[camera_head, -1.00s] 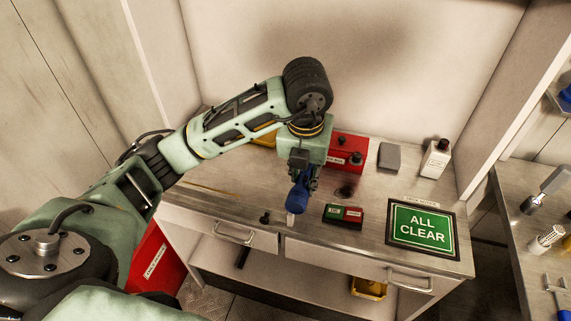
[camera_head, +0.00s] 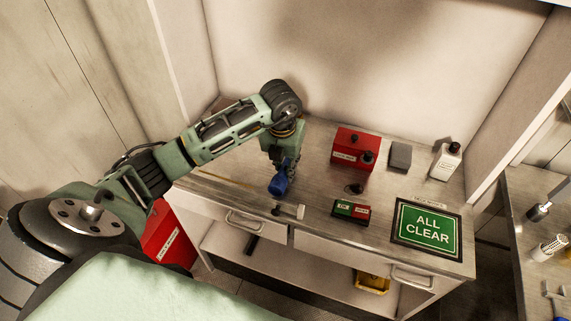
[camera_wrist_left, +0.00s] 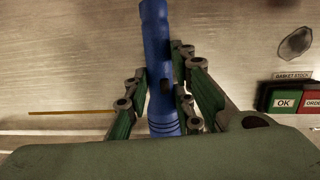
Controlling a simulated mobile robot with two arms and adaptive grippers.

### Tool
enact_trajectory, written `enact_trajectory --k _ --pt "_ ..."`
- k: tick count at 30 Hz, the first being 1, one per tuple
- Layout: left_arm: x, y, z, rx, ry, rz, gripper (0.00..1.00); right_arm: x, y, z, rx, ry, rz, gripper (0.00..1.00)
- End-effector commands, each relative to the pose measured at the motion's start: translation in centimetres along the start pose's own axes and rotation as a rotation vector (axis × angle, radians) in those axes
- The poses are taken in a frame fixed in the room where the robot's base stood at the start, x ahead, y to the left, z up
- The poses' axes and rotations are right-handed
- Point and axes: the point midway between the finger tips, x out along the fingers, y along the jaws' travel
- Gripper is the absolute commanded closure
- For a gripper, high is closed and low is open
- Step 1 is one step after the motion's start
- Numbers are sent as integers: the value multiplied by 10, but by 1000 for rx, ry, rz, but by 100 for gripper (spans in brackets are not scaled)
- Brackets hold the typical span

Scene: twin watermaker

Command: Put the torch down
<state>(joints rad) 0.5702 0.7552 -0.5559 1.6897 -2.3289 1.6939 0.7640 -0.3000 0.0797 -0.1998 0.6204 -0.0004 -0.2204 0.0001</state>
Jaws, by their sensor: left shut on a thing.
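The torch is blue with a ribbed end. In the head view the torch (camera_head: 278,187) is at the left part of the bench (camera_head: 222,185), with my left gripper (camera_head: 286,170) above it. In the left wrist view the torch (camera_wrist_left: 158,40) runs up the middle of the picture between the fingers of my left gripper (camera_wrist_left: 160,84), which is shut on it. Bench top shows around the torch, but I cannot tell whether the torch touches it. My right gripper is in neither view.
A red box (camera_head: 347,152), grey block (camera_head: 400,155) and white bottle (camera_head: 446,162) stand at the back. A green-and-red gasket stock plate (camera_head: 350,211) and an ALL CLEAR sign (camera_head: 427,230) lie right of the torch. Bare bench lies between the torch and red box.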

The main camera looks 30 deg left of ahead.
Motion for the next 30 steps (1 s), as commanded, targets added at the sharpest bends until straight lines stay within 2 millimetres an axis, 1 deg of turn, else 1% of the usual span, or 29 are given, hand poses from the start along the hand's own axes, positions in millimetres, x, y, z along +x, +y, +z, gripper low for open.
enact_trajectory --k 1,4,11,15,16,21,22,30 --pt "4 -1 -1 -1 3 -2 100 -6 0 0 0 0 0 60" --pt "12 -1 -2 0 -1 -2 100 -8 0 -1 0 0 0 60" --pt "14 -1 -2 0 -3 -2 100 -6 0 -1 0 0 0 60" --pt "19 -1 -2 0 -3 -2 100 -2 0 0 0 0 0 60" --pt "17 -1 -2 0 -2 -2 75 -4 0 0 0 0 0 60" --pt "17 -1 -2 0 -1 -1 60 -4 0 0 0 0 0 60" --pt "17 -1 -2 0 -1 -1 58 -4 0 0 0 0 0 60" --pt "17 -1 -2 0 -1 -1 58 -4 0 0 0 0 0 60"
